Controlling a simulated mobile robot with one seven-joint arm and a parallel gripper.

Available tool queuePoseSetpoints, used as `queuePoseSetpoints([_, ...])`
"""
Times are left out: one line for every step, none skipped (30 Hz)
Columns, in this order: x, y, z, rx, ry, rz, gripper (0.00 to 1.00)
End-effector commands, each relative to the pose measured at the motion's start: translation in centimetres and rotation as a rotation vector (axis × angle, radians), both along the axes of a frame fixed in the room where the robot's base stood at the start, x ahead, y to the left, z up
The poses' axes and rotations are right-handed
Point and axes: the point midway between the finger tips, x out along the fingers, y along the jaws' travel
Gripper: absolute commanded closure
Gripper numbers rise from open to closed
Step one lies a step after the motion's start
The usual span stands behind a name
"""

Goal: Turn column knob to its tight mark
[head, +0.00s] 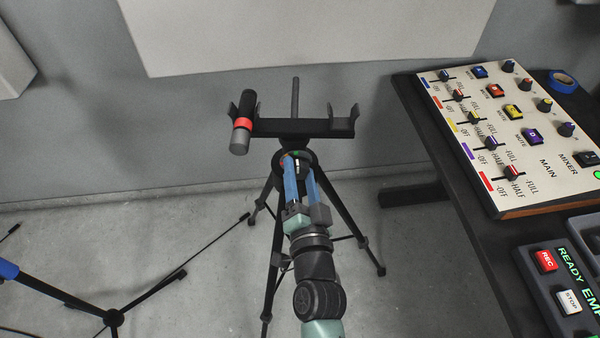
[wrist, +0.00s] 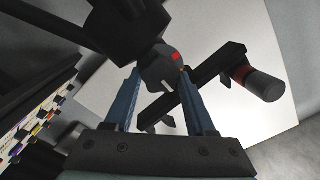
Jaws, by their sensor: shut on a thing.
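The column knob (wrist: 158,74) is a dark grey knob on the black stand's column. In the wrist view it sits between the two blue fingers of my gripper (wrist: 160,76), which is shut on it. A pale line shows on the knob's lower face, and a red mark (wrist: 174,57) shows just above it to the right. In the head view my gripper (head: 298,162) reaches the column just below the crossbar. A small green mark (head: 296,153) shows there near the fingertips. Most of the knob is hidden by the fingers in that view.
The stand's crossbar (head: 305,128) carries a black microphone (head: 243,122) with a red ring in its left cradle; the right cradle is empty. Tripod legs (head: 350,229) spread below. A desk with a mixer (head: 510,130) stands at right. Another tripod (head: 113,318) is at lower left.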

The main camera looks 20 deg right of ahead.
Motion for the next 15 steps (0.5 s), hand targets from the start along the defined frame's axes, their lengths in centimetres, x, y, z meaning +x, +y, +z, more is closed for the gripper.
queuePoseSetpoints([-0.02, 0.02, -0.06, 0.002, 0.001, 0.000, 1.00])
queuePoseSetpoints([-0.02, 0.02, -0.06, 0.002, 0.001, 0.000, 1.00])
queuePoseSetpoints([-0.02, 0.02, -0.06, 0.002, 0.001, 0.000, 1.00])
queuePoseSetpoints([-0.02, 0.01, -0.06, 0.002, 0.001, 0.000, 1.00])
queuePoseSetpoints([-0.02, 0.01, -0.06, 0.002, 0.001, 0.000, 1.00])
queuePoseSetpoints([-0.02, 0.02, -0.07, 0.002, 0.001, 0.000, 1.00])
queuePoseSetpoints([-0.02, 0.02, -0.07, 0.002, 0.001, 0.000, 1.00])
queuePoseSetpoints([-0.02, 0.01, -0.06, 0.002, 0.001, 0.000, 0.43])
queuePoseSetpoints([-0.02, 0.02, -0.07, 0.002, 0.001, 0.000, 0.35])
queuePoseSetpoints([-0.02, 0.01, -0.06, 0.001, 0.001, 0.000, 0.30])
queuePoseSetpoints([-0.02, 0.01, -0.06, 0.001, 0.001, 0.000, 0.25])
queuePoseSetpoints([-0.02, 0.02, -0.06, 0.001, 0.001, 0.000, 0.18])
queuePoseSetpoints([-0.02, 0.02, -0.06, 0.001, 0.001, 0.000, 0.14])
queuePoseSetpoints([-0.02, 0.01, -0.05, 0.001, 0.001, 0.000, 0.14])
queuePoseSetpoints([-0.02, 0.01, -0.05, 0.001, 0.001, 0.000, 0.14])
